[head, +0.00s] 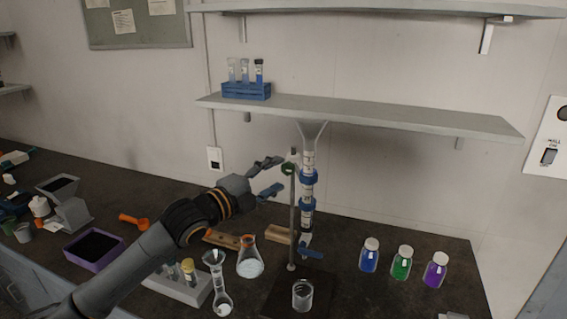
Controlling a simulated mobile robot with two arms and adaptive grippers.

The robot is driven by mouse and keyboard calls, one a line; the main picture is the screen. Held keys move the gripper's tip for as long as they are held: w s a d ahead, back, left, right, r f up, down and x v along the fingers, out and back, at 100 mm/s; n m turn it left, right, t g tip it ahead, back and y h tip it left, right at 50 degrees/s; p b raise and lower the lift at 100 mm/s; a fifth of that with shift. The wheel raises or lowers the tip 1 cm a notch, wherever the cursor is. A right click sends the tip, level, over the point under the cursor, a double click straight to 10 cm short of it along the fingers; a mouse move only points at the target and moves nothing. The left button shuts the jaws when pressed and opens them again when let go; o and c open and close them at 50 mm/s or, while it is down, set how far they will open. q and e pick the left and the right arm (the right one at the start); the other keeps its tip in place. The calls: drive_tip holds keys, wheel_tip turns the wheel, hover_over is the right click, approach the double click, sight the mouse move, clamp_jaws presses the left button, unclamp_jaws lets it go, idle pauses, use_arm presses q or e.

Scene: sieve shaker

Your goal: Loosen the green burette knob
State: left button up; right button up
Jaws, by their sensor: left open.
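The burette (308,190) stands upright at the centre, with a funnel top, blue clamps and a blue stopcock (310,250) near its lower end. A glass beaker (302,294) stands below the burette. My right gripper is not in view.
A shelf (380,114) with a blue test tube rack (246,91) hangs above. Flasks (249,262) and a vial rack (180,286) stand near my left arm. Blue (369,256), green (402,264) and purple (435,271) bottles stand at right. A purple tray (93,249) lies at left.

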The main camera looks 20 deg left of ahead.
sight(285, 171)
use_arm(q)
drive_tip(key=shift+p+x, duration=0.4)
drive_tip(key=shift+x, duration=1.35)
drive_tip(key=c, duration=1.1)
drive_tip(key=shift+f+n+t+b, duration=0.3)
drive_tip(key=shift+n+b, duration=0.4)
drive_tip(key=shift+c, duration=0.2)
drive_tip(key=n+t+b, duration=0.1)
drive_tip(key=n, duration=0.1)
drive_tip(key=shift+r+n, duration=0.15)
drive_tip(key=shift+n, duration=0.25)
